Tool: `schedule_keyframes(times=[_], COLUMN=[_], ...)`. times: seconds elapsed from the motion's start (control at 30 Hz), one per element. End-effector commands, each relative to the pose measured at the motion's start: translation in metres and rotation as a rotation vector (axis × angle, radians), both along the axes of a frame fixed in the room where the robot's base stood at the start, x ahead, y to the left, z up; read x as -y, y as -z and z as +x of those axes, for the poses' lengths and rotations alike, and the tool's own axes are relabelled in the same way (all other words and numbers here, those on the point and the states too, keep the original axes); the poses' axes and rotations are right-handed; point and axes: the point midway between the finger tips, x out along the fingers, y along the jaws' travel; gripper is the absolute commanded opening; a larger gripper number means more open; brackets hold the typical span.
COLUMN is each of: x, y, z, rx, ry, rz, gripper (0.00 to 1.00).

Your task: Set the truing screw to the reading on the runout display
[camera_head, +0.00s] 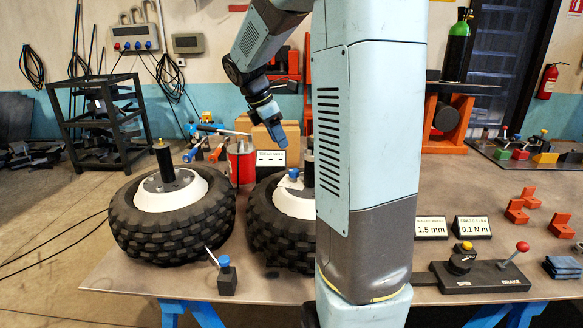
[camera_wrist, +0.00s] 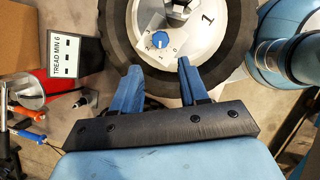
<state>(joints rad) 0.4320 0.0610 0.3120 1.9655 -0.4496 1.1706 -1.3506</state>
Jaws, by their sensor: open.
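The truing screw is a blue knob (camera_wrist: 160,39) on a white numbered dial plate (camera_wrist: 172,53), on the hub of the right wheel (camera_head: 262,225). The knob also shows in the camera_head view (camera_head: 293,173). Its pointer setting is too small to read surely. My gripper (camera_wrist: 158,64) is open and empty, its blue fingers apart. In the wrist view the knob appears beyond the fingertips, between their lines. In the camera_head view my gripper (camera_head: 281,138) is above the right wheel, apart from the knob. The runout display (camera_head: 432,229) reads 1.5 mm.
The left wheel (camera_head: 140,232) lies alongside. A second display (camera_head: 472,227) reads 0.1 N m. A spin and brake box (camera_head: 485,278) stands at front right. A tread sign (camera_head: 271,158) and red can (camera_head: 240,165) stand behind the wheels. My column hides part of the right wheel.

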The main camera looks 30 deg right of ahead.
Motion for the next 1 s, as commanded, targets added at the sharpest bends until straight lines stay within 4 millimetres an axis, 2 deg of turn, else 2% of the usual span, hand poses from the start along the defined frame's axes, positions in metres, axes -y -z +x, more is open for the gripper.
schedule_keyframes(times=[0.4, 0.6, 0.8, 1.0], x=[0.028, 0.038, 0.042, 0.042], y=[0.069, 0.092, 0.102, 0.103], z=[-0.005, -0.006, -0.007, -0.007], rx=[-0.003, -0.001, 0.0, 0.001], ry=[0.003, 0.004, 0.002, 0.002], rz=[0.001, 0.001, 0.001, 0.001], gripper=[0.44, 0.44, 0.44, 0.44])
